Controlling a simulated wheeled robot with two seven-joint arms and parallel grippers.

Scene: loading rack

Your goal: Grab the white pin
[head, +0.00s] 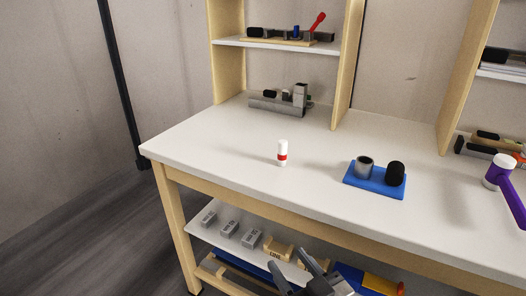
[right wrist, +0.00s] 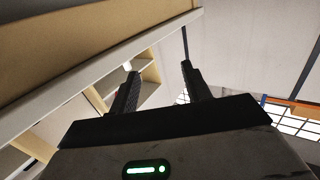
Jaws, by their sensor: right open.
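The white pin (head: 282,152) stands upright on the white tabletop, with a red band near its base, in the head view. My right gripper (head: 312,270) is at the bottom of the head view, lower than the table's front edge and well apart from the pin. In the right wrist view its two dark fingers (right wrist: 159,72) are spread with nothing between them. A small white shape (right wrist: 127,66) near the left fingertip may be the pin, but it is too small to tell. My left gripper is not in view.
A blue block (head: 374,181) with a grey cup and a black cylinder sits right of the pin. A purple-handled hammer (head: 502,175) lies at the far right. Grey blocks (head: 229,228) are on the lower shelf. The table's front edge (head: 230,186) lies between gripper and pin.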

